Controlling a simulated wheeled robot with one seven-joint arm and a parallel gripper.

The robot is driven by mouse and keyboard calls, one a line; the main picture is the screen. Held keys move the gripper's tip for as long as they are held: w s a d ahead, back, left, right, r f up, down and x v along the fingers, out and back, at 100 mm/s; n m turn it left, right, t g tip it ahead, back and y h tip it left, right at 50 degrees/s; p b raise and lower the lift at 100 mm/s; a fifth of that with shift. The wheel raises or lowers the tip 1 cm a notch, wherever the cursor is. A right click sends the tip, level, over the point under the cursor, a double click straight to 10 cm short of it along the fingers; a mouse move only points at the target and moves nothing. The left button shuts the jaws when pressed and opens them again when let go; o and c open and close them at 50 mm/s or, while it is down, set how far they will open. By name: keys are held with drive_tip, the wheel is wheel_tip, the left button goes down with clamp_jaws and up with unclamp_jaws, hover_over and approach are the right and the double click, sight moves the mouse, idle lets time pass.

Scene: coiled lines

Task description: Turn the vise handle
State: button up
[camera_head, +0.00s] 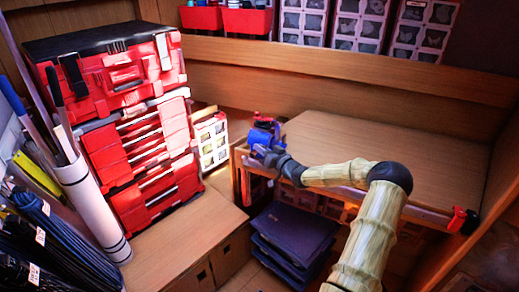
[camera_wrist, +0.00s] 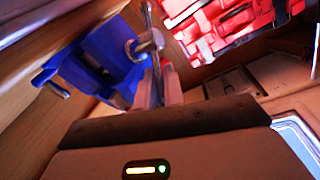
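The blue vise (camera_head: 262,136) is mounted at the left front corner of the wooden workbench. In the wrist view the vise (camera_wrist: 108,55) fills the upper left, tilted by the camera angle. Its metal handle (camera_wrist: 153,42) shows as a thin bar with a rounded grey part beside the fingers. My gripper (camera_head: 262,151) is at the front of the vise, partly hiding it. In the wrist view my gripper's fingers (camera_wrist: 160,88) are close together at the handle bar. Whether they are closed around it or only beside it is not clear.
The wooden workbench top (camera_head: 385,150) is bare. A red toolbox stack (camera_head: 135,120) stands at left on a lower wooden surface (camera_head: 180,240). Coiled lines (camera_head: 45,235) hang at far left.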

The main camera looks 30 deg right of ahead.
drive_tip(key=shift+r, duration=0.2)
clamp_jaws()
drive_tip(key=shift+w+g, duration=0.1)
drive_tip(key=shift+g, duration=0.2)
